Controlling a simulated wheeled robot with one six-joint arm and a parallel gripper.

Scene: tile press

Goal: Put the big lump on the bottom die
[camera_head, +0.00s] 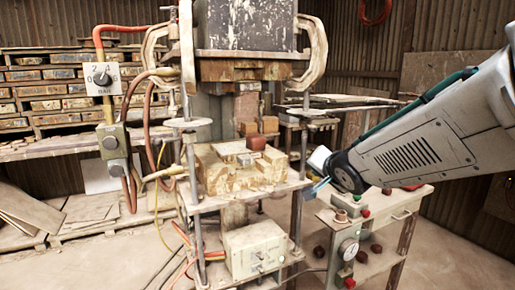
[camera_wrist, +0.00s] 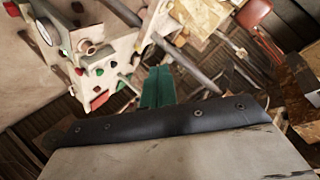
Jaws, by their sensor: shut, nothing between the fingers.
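A reddish-brown lump (camera_head: 256,142), larger than those on the cart, sits on top of the pale, worn block that looks like the bottom die (camera_head: 215,176), in the middle of the press. My gripper (camera_head: 314,188) is to the right of the die, apart from it and the lump, near the cart. In the wrist view its teal fingers (camera_wrist: 157,88) are together with nothing between them. A yellowish surface (camera_wrist: 205,18), perhaps the die, and a reddish-brown shape (camera_wrist: 254,13) show at the upper right; I cannot tell whether that shape is the lump.
A cart (camera_head: 400,212) with a gauge (camera_head: 348,249), buttons and several small dark lumps (camera_head: 376,248) stands at right. The press's upper block (camera_head: 246,28) hangs above the die, between vertical rods. Hoses and a control box (camera_head: 112,140) are at left. A box (camera_head: 254,250) sits below.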

